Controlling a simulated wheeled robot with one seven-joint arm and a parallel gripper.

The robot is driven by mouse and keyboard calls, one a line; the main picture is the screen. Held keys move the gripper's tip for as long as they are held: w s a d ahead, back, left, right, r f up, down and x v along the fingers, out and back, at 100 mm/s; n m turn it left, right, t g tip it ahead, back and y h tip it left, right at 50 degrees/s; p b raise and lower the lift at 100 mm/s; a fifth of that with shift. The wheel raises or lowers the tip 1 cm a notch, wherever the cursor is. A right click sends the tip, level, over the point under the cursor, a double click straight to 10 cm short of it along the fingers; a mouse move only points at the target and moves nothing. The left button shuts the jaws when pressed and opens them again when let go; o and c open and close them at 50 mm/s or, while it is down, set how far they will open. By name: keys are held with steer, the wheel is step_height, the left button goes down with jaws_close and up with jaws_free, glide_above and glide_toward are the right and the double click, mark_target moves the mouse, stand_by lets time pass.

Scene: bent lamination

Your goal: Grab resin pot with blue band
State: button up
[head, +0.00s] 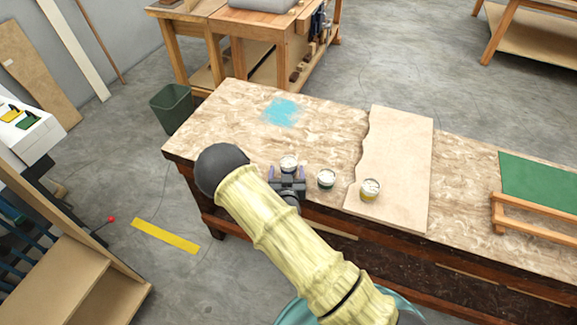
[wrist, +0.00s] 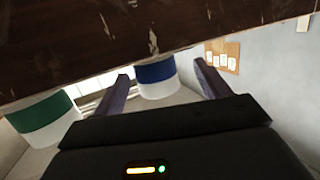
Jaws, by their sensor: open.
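The resin pot with the blue band (wrist: 157,76) shows in the wrist view between the two fingers of my open gripper (wrist: 162,71), a little beyond their tips. In the head view this pot (head: 289,161) stands near the table's front edge, just past my gripper (head: 288,172), which hides its lower part. I see no clear contact between fingers and pot. A pot with a green band (wrist: 42,118) is at the left of the wrist view, outside the fingers; in the head view it stands just right of my gripper (head: 326,179).
A third pot, with a yellowish band (head: 370,189), stands on a pale wavy-edged board (head: 405,150) further right. The worktable (head: 230,120) is clear behind the pots, around a blue stain (head: 281,112). Its dark wooden edge (wrist: 100,45) fills the top of the wrist view.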

mark_target(288, 162)
steer(key=w, duration=0.1)
steer(key=w+p, duration=0.1)
steer(key=w, duration=0.2)
steer(key=shift+w+d+f, duration=0.1)
steer(key=shift+d+f, duration=0.15)
steer(key=shift+w+a+f+p, duration=0.1)
steer(key=shift+w+p, duration=0.2)
steer(key=shift+w, duration=0.1)
steer(key=shift+c, duration=0.2)
steer(key=c, duration=1)
